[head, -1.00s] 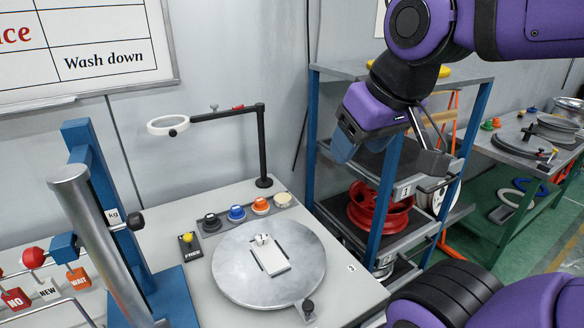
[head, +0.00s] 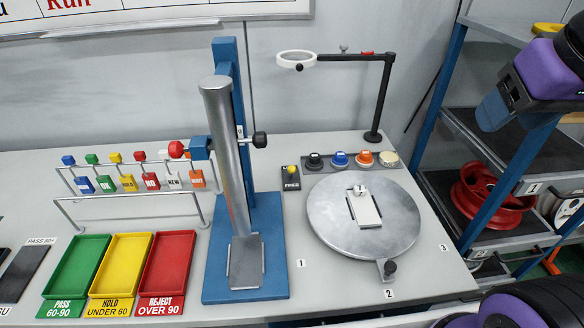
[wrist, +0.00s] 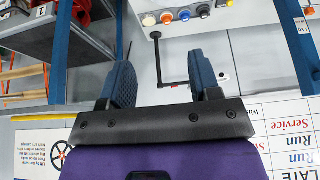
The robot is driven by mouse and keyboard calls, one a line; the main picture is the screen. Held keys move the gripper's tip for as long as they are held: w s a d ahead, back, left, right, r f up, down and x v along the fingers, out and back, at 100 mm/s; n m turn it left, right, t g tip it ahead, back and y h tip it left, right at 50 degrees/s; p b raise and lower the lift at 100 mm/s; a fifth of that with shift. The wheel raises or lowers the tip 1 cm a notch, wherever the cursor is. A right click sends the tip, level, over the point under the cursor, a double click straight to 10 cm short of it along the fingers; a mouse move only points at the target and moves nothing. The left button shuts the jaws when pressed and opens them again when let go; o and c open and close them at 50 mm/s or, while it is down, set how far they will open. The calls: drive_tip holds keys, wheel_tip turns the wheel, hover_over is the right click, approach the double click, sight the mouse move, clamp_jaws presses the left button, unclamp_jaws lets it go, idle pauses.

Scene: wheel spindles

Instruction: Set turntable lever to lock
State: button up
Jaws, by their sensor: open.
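The round grey turntable (head: 330,222) lies on the bench with a pale block (head: 365,208) on its middle. A lever with a yellow knob (head: 291,170) stands on a small dark plate behind the turntable's left edge, above a label reading FREE (head: 292,186). A black knob (head: 390,267) sits on a bracket at the turntable's front edge. My gripper (wrist: 165,82) is open and empty in the wrist view, its two blue-grey fingers apart. In the head view only part of it shows at the right edge, by the shelf, well away from the lever.
A blue press with a metal column (head: 225,150) stands left of the lever. A magnifier arm (head: 383,95) rises behind the turntable, near a row of coloured buttons (head: 339,160). Green, yellow and red trays (head: 168,262) are at left. A shelf with a red wheel (head: 492,194) is at right.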

drive_tip(key=shift+w+a, duration=0.1)
drive_tip(key=shift+w, duration=0.05)
drive_tip(key=c, duration=0.7)
drive_tip(key=w+a+f, duration=0.1)
drive_tip(key=w, duration=0.1)
drive_tip(key=w+a+f+m+y, duration=0.1)
drive_tip(key=w, duration=0.2)
drive_tip(key=w+a+f+m, duration=0.1)
drive_tip(key=w+a, duration=0.1)
drive_tip(key=shift+w+f, duration=0.1)
drive_tip(key=shift+w, duration=0.3)
clamp_jaws()
drive_tip(key=w+a+f+m, duration=0.3)
drive_tip(key=w+a+f, duration=0.1)
drive_tip(key=f, duration=0.3)
drive_tip(key=w+a+f+m, duration=0.3)
drive_tip(key=w+a+f, duration=0.2)
drive_tip(key=a+f, duration=0.1)
drive_tip(key=w+a+f+m+y, duration=0.1)
drive_tip(key=w+a+f+m, duration=0.2)
drive_tip(key=f, duration=0.6)
drive_tip(key=shift+w+a+g, duration=0.3)
drive_tip(key=shift+w+a, duration=0.6)
drive_tip(key=shift+a, duration=0.35)
